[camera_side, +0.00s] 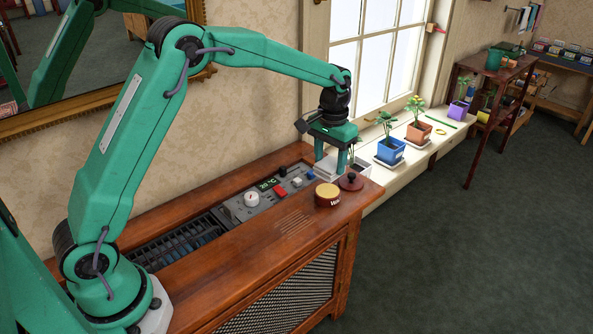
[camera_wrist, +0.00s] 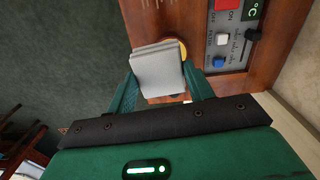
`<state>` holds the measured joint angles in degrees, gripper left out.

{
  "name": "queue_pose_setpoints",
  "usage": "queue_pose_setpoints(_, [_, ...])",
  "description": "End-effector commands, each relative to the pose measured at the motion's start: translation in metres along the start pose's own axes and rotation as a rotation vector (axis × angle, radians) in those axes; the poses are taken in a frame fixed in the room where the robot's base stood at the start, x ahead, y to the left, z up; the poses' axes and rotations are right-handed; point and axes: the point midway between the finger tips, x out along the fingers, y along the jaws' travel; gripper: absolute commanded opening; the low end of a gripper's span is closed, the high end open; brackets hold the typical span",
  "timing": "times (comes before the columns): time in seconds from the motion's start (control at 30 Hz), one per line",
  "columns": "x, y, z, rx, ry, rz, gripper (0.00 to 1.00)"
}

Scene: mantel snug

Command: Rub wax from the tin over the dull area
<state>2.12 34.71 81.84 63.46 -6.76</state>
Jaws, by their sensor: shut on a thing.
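My gripper (camera_side: 330,160) is shut on a folded, layered white cloth (camera_side: 327,170), which also shows between the fingers in the wrist view (camera_wrist: 157,72). The gripper is above the right end of the wooden cabinet top. The wax tin (camera_side: 328,195) is round with a yellowish band and dark lettering, and stands on the cabinet top just in front of the cloth. In the wrist view a yellow edge shows behind the cloth. A dark red knobbed lid (camera_side: 350,181) lies right of the tin. A pale, streaky dull patch (camera_side: 296,221) marks the wood left of the tin.
A control panel (camera_side: 262,196) with a knob and buttons lies behind the dull patch, with a dark grille (camera_side: 180,246) to its left. A blue pot (camera_side: 391,152) and an orange pot (camera_side: 418,134) with plants stand on the windowsill at right. The front cabinet top is mostly clear.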

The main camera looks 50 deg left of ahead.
Motion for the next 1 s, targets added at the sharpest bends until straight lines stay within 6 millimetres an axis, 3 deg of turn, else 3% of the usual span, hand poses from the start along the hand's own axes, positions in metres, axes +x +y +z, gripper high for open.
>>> queue_pose_setpoints(0.27, [0.008,-0.015,-0.021,0.000,0.000,0.000,0.34])
queue_pose_setpoints(0.67, [0.012,-0.016,-0.022,0.000,0.000,0.000,0.34])
queue_pose_setpoints(1.0, [0.032,-0.016,-0.022,0.000,-0.002,0.000,0.34])
